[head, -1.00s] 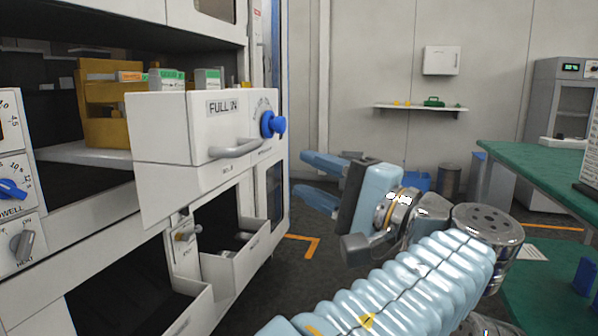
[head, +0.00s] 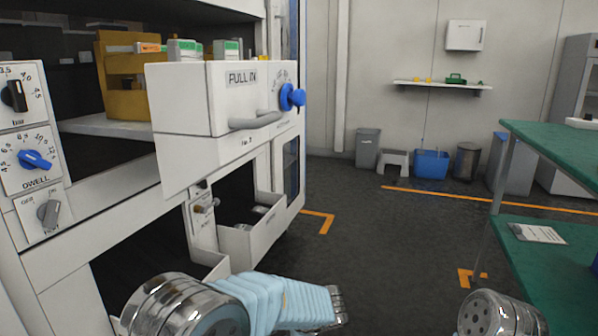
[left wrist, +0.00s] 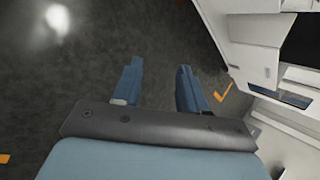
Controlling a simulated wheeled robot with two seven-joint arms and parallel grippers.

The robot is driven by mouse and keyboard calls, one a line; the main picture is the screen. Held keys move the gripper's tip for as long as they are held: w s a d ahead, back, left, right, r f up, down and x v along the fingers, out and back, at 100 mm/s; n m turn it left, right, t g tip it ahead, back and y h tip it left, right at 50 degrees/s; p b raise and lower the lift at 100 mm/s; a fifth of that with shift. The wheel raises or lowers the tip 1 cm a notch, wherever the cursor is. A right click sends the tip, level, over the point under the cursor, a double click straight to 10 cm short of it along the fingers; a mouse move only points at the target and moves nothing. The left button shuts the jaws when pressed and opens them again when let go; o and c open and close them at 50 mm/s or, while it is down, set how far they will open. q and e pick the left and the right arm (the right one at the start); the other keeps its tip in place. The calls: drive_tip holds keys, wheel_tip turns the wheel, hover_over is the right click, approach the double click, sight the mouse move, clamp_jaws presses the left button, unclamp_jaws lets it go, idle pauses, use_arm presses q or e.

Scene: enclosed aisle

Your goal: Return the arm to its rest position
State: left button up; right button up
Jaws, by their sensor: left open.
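My left gripper (left wrist: 160,66) shows in the left wrist view with its two blue fingers apart and nothing between them. Bare dark floor lies beyond the fingertips. In the head view, only my left arm's light-blue ribbed sleeve (head: 285,305) and a metal joint show low at the bottom; the left gripper itself is out of that view. Another metal joint of mine (head: 497,318) shows at the bottom right. My right gripper is in neither view.
A white cabinet with an open "PULL IN" drawer (head: 190,110) and blue knob (head: 290,97) juts out at left. A lower drawer (head: 262,237) is also open. A green-topped table (head: 555,145) stands at right. The floor (head: 370,230) between is clear.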

use_arm(q)
drive_tip(key=s+a+f+n+g+h, duration=0.1)
drive_tip(key=s+a+f+g+h, duration=0.1)
drive_tip(key=s+f, duration=0.35)
drive_tip(key=s+a+f+n+g+h, duration=0.1)
drive_tip(key=s+f+n+g, duration=0.1)
drive_tip(key=f, duration=0.6)
drive_tip(key=s+a+f+n+h, duration=0.2)
drive_tip(key=s+f+n, duration=0.4)
drive_tip(key=s, duration=0.3)
drive_tip(key=s+a+f+n+g+h, duration=0.1)
drive_tip(key=s+a+f+n+h, duration=0.1)
drive_tip(key=s+f+n+h, duration=0.2)
drive_tip(key=s+f+n, duration=0.2)
drive_tip(key=s+n, duration=0.2)
drive_tip(key=s, duration=0.1)
drive_tip(key=shift+a, duration=0.4)
